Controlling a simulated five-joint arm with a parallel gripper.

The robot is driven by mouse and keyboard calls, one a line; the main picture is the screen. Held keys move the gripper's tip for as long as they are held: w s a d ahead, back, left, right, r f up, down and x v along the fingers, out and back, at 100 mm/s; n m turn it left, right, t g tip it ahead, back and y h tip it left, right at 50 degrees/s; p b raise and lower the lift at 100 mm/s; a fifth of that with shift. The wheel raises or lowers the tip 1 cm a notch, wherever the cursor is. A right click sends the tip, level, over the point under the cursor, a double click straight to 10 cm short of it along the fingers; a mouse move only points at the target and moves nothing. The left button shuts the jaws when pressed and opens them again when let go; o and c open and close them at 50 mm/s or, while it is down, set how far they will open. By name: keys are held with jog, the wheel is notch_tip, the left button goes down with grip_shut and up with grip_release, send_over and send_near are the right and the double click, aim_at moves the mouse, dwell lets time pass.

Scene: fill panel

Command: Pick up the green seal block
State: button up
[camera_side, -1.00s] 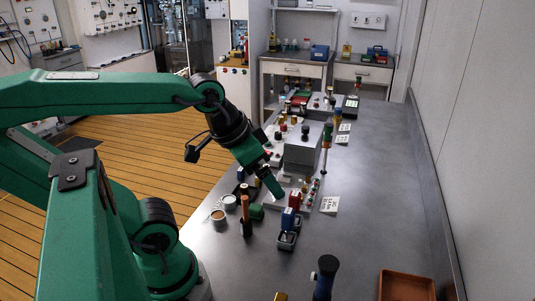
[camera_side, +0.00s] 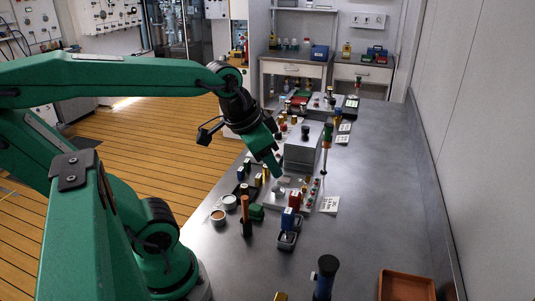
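The green seal block (camera_side: 257,211) sits low on the grey bench, between a dark holder with an orange-brown handle and the grey panel base. My gripper (camera_side: 279,172) points down over the panel base, above and to the right of the green block and apart from it. The fingers are small and seen from the side, so I cannot tell whether they are open or shut or hold anything.
A blue block (camera_side: 287,218) and a red block (camera_side: 295,200) stand right of the green block. A dark holder with an orange-brown handle (camera_side: 245,208) stands close on its left. A grey box (camera_side: 303,150) rises behind my gripper. The right bench is mostly clear.

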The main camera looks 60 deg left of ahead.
jog(key=w+a+m+g, duration=0.2)
jog(key=w+a, duration=0.6)
jog(key=a, duration=0.1)
jog(key=m+g, duration=0.3)
jog(key=m, duration=0.3)
send_over(245, 161)
jog(key=f, duration=1.7)
jog(key=shift+w+d, duration=0.25)
jog(key=shift+d, duration=0.05)
jog(key=shift+s+a+f, duration=0.2)
jog(key=shift+a+f, duration=0.15)
jog(key=shift+a, duration=0.05)
jog(key=shift+f, duration=1.3)
jog(key=shift+w+a+f, duration=0.1)
jog(key=shift+f, duration=2.5)
